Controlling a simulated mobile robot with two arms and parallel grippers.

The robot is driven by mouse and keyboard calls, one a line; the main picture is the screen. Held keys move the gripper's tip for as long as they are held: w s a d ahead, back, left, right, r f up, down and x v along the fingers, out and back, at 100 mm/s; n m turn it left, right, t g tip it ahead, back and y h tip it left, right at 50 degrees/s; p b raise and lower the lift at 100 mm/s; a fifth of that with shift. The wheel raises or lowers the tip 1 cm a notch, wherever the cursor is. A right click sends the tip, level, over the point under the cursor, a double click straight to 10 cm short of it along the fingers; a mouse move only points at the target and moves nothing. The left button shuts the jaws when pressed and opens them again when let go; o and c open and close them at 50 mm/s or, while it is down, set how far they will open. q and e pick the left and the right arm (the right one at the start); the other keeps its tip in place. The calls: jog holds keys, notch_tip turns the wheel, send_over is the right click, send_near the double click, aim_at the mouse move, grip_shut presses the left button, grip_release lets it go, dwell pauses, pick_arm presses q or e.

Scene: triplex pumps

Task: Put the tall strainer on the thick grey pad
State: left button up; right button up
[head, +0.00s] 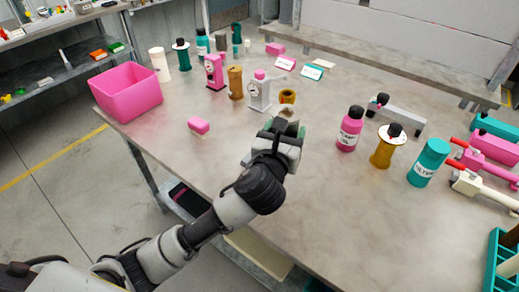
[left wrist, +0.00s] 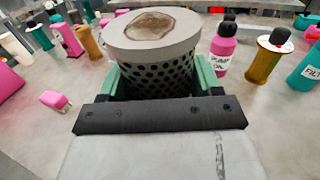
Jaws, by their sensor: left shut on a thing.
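The tall strainer (left wrist: 158,75) is a dark perforated cylinder with a wide, flat grey top that has a brown stain. It stands upright between the green fingers of my left gripper (head: 280,132), which is shut on it. In the head view only the strainer's top (head: 289,114) shows, beyond the fingers; its lower part is hidden. I cannot tell whether its bottom touches the table. I cannot make out the thick grey pad in either view. My right gripper is not in view.
A pink bottle (head: 349,130), an ochre spool (head: 385,148) and a teal canister (head: 428,162) stand to the right. A pink bin (head: 127,92) and small pink block (head: 198,126) are left. Gauges and bottles stand behind. The table's right front (head: 340,210) is clear.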

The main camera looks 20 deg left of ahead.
pick_arm(q)
jog(key=w+a+f, duration=0.1)
jog(key=a+f, duration=0.1)
jog(key=f, duration=0.1)
jog(key=w+a+f+b, duration=0.1)
jog(key=w+a+f, duration=0.1)
jog(key=a+f, duration=0.1)
jog(key=w+a+f+b, duration=0.1)
jog(key=w+a+f, duration=0.1)
jog(key=f, duration=0.1)
jog(key=shift+a+f, duration=0.15)
jog(key=shift+a, duration=0.05)
jog(key=shift+f, duration=0.1)
jog(key=o, duration=1)
jog(key=shift+c, duration=0.2)
jog(key=s, duration=1.2)
jog(key=shift+a, duration=0.25)
